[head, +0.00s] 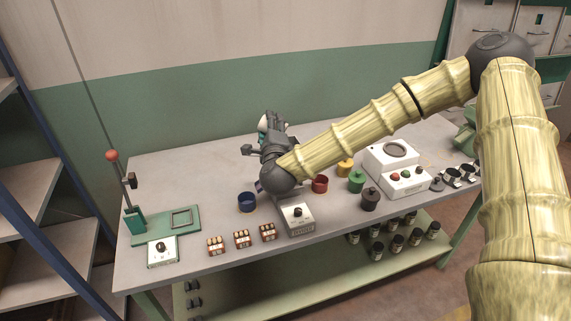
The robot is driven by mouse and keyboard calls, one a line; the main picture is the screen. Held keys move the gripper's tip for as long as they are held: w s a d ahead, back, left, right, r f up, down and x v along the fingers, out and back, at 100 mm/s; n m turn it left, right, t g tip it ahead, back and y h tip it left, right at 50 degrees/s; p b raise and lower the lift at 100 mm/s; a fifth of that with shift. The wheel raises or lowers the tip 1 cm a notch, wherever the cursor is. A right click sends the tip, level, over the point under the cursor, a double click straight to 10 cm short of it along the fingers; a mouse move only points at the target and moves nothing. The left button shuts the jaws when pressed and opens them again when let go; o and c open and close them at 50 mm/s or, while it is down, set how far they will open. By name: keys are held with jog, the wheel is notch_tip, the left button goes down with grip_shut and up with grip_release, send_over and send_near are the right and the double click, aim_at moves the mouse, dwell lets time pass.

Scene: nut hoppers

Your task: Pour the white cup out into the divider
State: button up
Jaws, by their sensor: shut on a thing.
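My gripper (270,129) is raised over the back of the table, left of its middle. It is shut on a pale object, which I take to be the white cup (263,122). Only a small white and teal part of it shows; the fingers and wrist cover the rest. I cannot make out its tilt or contents. I cannot pick out the divider for sure; my gripper and forearm hide part of the table behind them.
Blue (247,203), red (320,184), yellow (345,167), green (356,181) and dark (370,199) containers stand on the table (190,180). A knobbed box (297,217) is at the front edge. A green stand (165,225) is at left. The back left is clear.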

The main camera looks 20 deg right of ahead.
jog(key=shift+d+m+b, duration=0.2)
jog(key=shift+m+b, duration=0.1)
jog(key=shift+b, duration=0.25)
jog(key=shift+s+r, duration=0.1)
jog(key=shift+s, duration=0.1)
jog(key=shift+r, duration=0.25)
jog(key=shift+w+a+p, duration=0.15)
jog(key=shift+w+p, duration=0.05)
jog(key=shift+p, duration=0.65)
jog(key=n+p, duration=0.2)
jog(key=p, duration=0.1)
jog(key=shift+a+f+p, duration=0.1)
jog(key=shift+a+p, duration=0.1)
jog(key=shift+p, duration=0.1)
jog(key=shift+w+a+f+n+g+p, duration=0.25)
jog(key=shift+n+g+p, duration=0.2)
jog(key=shift+p, duration=0.55)
jog(key=shift+f, duration=0.35)
jog(key=shift+r+p, duration=0.2)
jog(key=shift+p, duration=0.25)
